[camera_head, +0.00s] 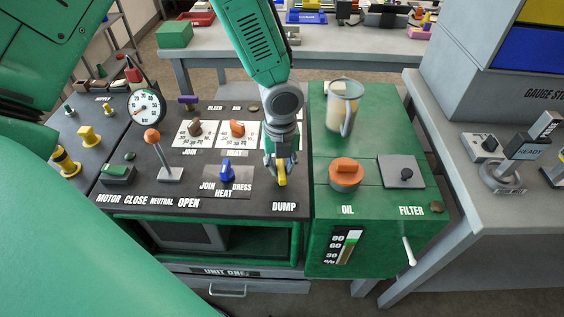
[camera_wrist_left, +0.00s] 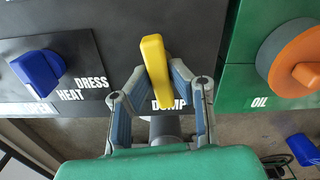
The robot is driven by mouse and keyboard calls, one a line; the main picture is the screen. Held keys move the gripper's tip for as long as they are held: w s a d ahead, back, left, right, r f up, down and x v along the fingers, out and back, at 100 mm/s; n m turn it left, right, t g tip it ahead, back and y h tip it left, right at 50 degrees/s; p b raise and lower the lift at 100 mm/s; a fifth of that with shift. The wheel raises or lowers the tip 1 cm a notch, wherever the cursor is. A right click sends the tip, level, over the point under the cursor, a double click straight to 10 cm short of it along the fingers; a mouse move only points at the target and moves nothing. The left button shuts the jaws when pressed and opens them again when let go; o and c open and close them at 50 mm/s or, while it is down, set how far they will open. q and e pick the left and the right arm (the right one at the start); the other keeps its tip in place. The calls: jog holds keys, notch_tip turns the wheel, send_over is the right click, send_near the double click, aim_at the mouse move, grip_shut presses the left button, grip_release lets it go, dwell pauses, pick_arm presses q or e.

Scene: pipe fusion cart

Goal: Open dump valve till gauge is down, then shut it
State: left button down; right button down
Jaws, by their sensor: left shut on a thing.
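The dump valve's yellow handle (camera_head: 281,174) sits at the right end of the black panel, above the DUMP label. My left gripper (camera_head: 281,160) comes down from above and is shut on this handle. In the left wrist view the yellow handle (camera_wrist_left: 157,70) stands between the two fingers (camera_wrist_left: 160,88), tilted slightly, its lower end near the DUMP label. The round pressure gauge (camera_head: 147,107) stands at the panel's left; its needle is too small to read surely. My right gripper is not in view.
A lever with an orange knob (camera_head: 152,136) stands beside the gauge. A blue switch (camera_head: 227,172) is left of the handle. An orange oil cap (camera_head: 346,172) and a clear jug (camera_head: 342,105) are on the green cabinet at right.

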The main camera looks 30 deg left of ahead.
pick_arm(q)
jog(key=n+p, duration=0.3)
jog(key=n, duration=0.1)
jog(key=shift+r, duration=0.15)
jog(key=n+p, duration=0.2)
jog(key=n, duration=0.3)
jog(key=shift+n+p, duration=0.3)
jog(key=shift+n, duration=0.1)
jog(key=n+p, duration=0.1)
jog(key=n, duration=0.2)
jog(key=shift+n, duration=0.3)
jog(key=shift+d+n+p, duration=0.1)
jog(key=shift+n+p, duration=0.2)
jog(key=shift+n, duration=0.9)
jog(key=shift+w+n, duration=0.1)
jog(key=shift+n, duration=0.2)
jog(key=c, duration=1.6)
grip_release()
jog(key=shift+o, duration=0.6)
